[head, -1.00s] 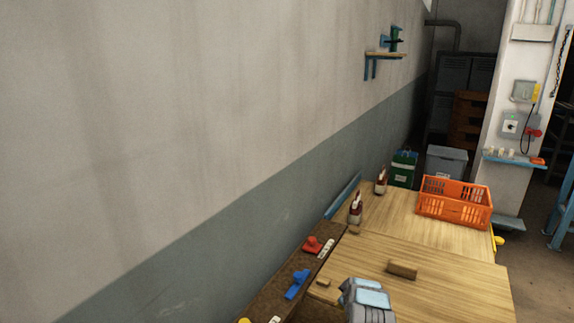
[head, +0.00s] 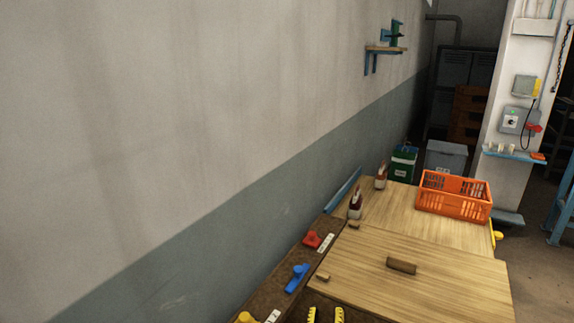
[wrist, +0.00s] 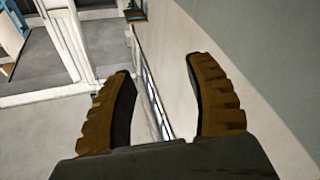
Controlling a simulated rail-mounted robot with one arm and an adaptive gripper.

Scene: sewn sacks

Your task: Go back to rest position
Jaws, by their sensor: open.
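My gripper shows in the wrist view (wrist: 158,68) with its two ridged, tan-yellow fingers spread wide and nothing between them. Beyond the fingers are a pale wall and grey floor. In the head view, two yellow ridged tips at the bottom edge look like my gripper's fingers (head: 325,315), apart and empty, in front of the wooden table (head: 450,290). The rest of the arm is out of the head view. No sack is visible.
An orange crate (head: 455,207) stands on the table's far part. Two bottles (head: 355,205) stand near the wall. A wooden block (head: 402,266) lies on the nearer board. Red (head: 312,239) and blue (head: 297,277) items sit on the brown ledge. A shelf (head: 386,50) juts from the wall.

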